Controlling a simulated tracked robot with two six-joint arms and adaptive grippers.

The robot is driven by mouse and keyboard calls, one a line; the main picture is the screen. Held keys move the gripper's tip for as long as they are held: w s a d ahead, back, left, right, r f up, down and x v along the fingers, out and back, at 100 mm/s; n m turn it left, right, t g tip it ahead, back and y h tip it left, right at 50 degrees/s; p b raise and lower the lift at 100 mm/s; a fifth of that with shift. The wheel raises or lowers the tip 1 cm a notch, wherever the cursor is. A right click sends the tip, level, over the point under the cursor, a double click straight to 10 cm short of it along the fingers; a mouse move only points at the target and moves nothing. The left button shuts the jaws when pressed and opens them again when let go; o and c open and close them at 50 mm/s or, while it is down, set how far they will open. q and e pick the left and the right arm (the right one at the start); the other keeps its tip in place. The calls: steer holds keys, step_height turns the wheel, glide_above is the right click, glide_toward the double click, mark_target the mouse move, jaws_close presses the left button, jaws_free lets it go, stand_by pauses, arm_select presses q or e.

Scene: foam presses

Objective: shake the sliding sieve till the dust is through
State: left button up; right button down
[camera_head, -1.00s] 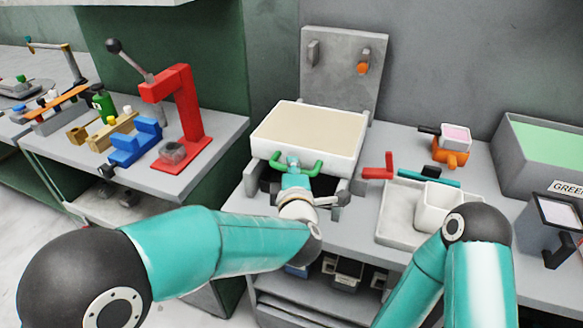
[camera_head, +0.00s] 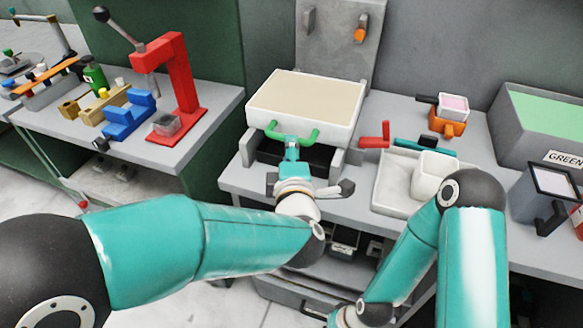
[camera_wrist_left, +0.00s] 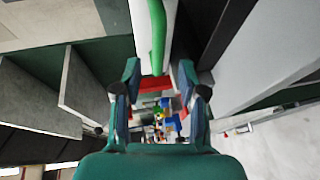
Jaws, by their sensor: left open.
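The sliding sieve is a white-walled box (camera_head: 325,141) with a beige surface, seated on grey rails at the front of the bench. A green handle (camera_head: 292,135) sticks out from its front. My left gripper (camera_head: 291,146) is at the handle, coming from the front. In the left wrist view, the gripper (camera_wrist_left: 160,75) is open, with a finger on either side. The handle's green bar (camera_wrist_left: 157,35) shows just past the fingertips, roughly in line with the gap. I cannot tell whether they touch. No dust can be made out. My right gripper is out of view.
A grey back plate (camera_head: 336,45) stands behind the sieve. Right of it are a red crank (camera_head: 374,136), a white cup (camera_head: 433,172) on a pale tray (camera_head: 388,190) and a green-topped bin (camera_head: 566,158). A red press (camera_head: 181,75) stands on the left table.

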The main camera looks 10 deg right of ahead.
arm_select(q)
steer(key=s, duration=0.3)
steer(key=s+r, duration=0.1)
steer(key=s, duration=0.1)
steer(key=shift+s+a, duration=0.25)
steer(key=shift+s, duration=0.1)
